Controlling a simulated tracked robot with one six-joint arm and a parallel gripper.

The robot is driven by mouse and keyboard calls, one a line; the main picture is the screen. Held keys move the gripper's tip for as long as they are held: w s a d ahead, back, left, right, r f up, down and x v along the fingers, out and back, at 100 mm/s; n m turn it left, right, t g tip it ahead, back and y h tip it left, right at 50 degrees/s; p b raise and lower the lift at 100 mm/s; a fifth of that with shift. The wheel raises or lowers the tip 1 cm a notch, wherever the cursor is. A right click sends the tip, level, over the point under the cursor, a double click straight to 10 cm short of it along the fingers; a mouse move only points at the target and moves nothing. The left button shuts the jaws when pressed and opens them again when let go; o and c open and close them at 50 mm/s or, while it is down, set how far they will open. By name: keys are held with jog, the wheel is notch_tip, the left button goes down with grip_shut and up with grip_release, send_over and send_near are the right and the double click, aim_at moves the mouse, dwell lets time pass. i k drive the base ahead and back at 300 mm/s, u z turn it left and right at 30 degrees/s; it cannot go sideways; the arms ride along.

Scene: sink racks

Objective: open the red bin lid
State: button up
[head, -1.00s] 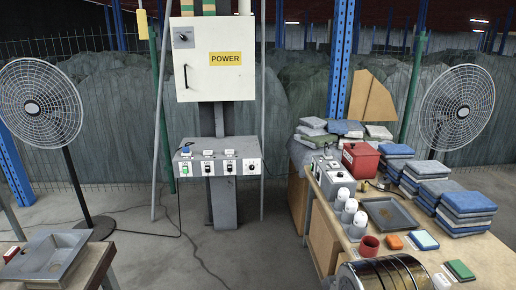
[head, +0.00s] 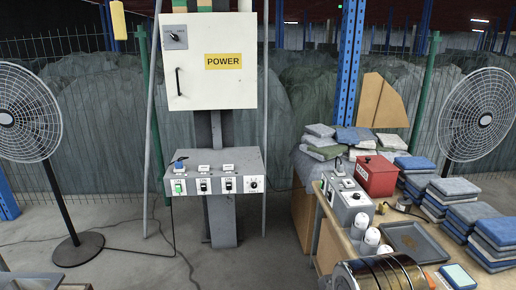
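The red bin (head: 378,180) is a small box on the wooden workbench at the right, behind the grey control box. Its red lid (head: 375,163) lies on top and looks closed, with a small dark knob or handle. Details of the lid's edge are too small to tell. My gripper is not in view. A shiny banded cylindrical part at the bottom right, likely part of my arm, covers the near end of the bench.
A grey control box (head: 349,200) and white cylinders (head: 370,241) stand in front of the bin. Folded blue and grey cloths (head: 454,187) are stacked to its right and behind. A grey tray (head: 408,238) lies nearer. A power cabinet (head: 210,75) stands centre; fans flank both sides.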

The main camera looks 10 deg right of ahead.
aim_at(375, 163)
jog(key=i, duration=3.4)
jog(key=z, duration=0.85)
